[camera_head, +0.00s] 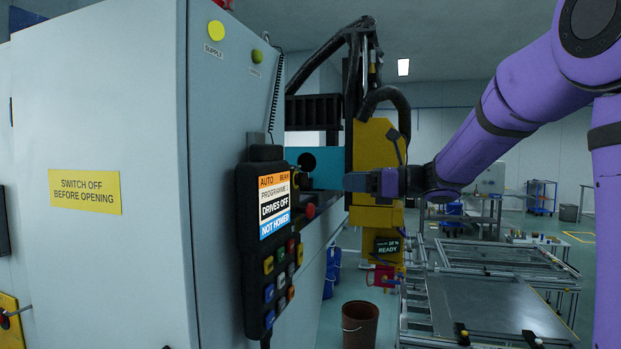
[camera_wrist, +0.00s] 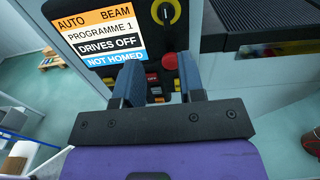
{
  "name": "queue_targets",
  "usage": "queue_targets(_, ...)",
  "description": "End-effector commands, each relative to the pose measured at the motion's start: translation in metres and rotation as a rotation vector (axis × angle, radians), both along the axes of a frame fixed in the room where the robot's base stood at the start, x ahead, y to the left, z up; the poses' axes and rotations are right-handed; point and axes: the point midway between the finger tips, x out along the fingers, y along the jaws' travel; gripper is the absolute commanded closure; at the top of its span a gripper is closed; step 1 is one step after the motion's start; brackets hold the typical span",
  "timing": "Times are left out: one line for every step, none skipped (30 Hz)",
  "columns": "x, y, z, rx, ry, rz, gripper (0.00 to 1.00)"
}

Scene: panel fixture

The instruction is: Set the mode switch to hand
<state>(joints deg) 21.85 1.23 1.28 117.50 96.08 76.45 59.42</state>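In the head view my gripper (camera_head: 348,182) is to the right of the panel (camera_head: 250,225).
A red mushroom button (camera_wrist: 170,61) is below the switch, close to my right finger. Small coloured buttons (camera_wrist: 152,78) show between the fingers. A grey cabinet (camera_head: 150,250) stands at left; a yellow machine column (camera_head: 375,150) and metal table (camera_head: 490,305) are beyond my arm.

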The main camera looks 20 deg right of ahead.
Motion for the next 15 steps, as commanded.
queue_targets(0.004,-0.003,0.001,0.021,0.005,-0.008,0.64)
queue_targets(0.005,-0.003,0.002,0.028,0.006,-0.01,0.64)
queue_targets(0.007,-0.002,0.002,0.034,0.006,-0.011,0.64)
queue_targets(0.008,-0.001,0.002,0.036,0.007,-0.012,0.64)
queue_targets(0.01,0.001,0.002,0.037,0.007,-0.011,0.64)
queue_targets(0.012,0.004,0.002,0.035,0.006,-0.011,0.64)
queue_targets(0.014,0.007,0.002,0.035,0.007,-0.011,0.64)
queue_targets(0.016,0.011,0.002,0.035,0.007,-0.01,0.64)
queue_targets(0.02,0.017,0.002,0.034,0.006,-0.008,0.64)
queue_targets(0.023,0.021,0.002,0.033,0.007,-0.009,0.64)
queue_targets(0.026,0.025,0.002,0.033,0.007,-0.009,0.64)
queue_targets(0.031,0.031,0.002,0.034,0.006,-0.009,0.64)
queue_targets(0.034,0.036,0.002,0.033,0.007,-0.01,0.64)
queue_targets(0.037,0.041,0.002,0.033,0.007,-0.008,0.64)
queue_targets(0.041,0.046,0.002,0.032,0.007,-0.008,0.64)
